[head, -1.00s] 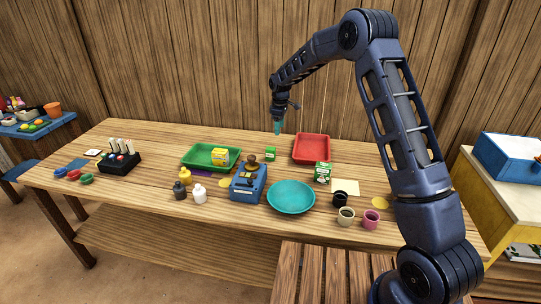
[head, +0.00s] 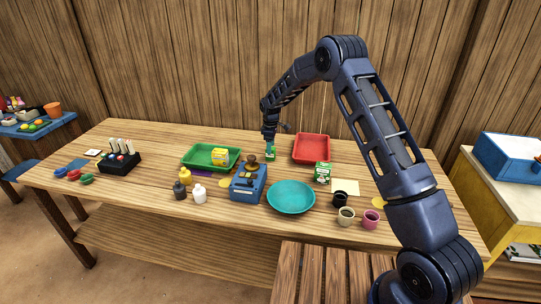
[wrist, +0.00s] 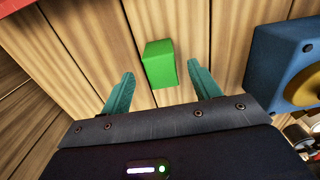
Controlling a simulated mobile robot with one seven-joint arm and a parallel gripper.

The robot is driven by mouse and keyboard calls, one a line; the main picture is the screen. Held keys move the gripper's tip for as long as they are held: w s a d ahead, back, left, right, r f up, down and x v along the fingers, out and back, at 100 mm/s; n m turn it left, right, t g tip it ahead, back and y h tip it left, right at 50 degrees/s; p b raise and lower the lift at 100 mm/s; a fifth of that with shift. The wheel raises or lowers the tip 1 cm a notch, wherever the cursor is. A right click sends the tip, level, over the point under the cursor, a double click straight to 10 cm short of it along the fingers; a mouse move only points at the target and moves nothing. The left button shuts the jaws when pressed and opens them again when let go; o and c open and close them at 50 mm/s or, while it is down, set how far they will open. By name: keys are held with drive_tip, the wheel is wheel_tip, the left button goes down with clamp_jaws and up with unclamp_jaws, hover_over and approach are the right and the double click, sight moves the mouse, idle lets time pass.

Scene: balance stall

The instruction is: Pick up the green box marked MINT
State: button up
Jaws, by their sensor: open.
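A small green box (head: 270,156) stands on the table between the green tray and the red tray. My gripper (head: 270,147) is directly above it, pointing down. In the wrist view the same box (wrist: 160,64) lies ahead of and between the spread teal fingers (wrist: 163,86); they do not appear to touch it. Its visible faces there are plain green, with no lettering to read. A second, larger green box (head: 322,173) with white markings stands to the right, nearer the front; its lettering is too small to read. I cannot tell which box is marked MINT.
A blue device (head: 248,183) stands front left of the small box, a teal bowl (head: 291,197) in front. The red tray (head: 311,149) is to its right and the green tray (head: 200,163) to its left. Cups and bottles stand along the front.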

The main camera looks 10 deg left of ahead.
wheel_tip(320, 180, down, 5)
drive_tip(key=shift+s+r, duration=0.1)
drive_tip(key=shift+r, duration=0.05)
drive_tip(key=c, duration=1.1)
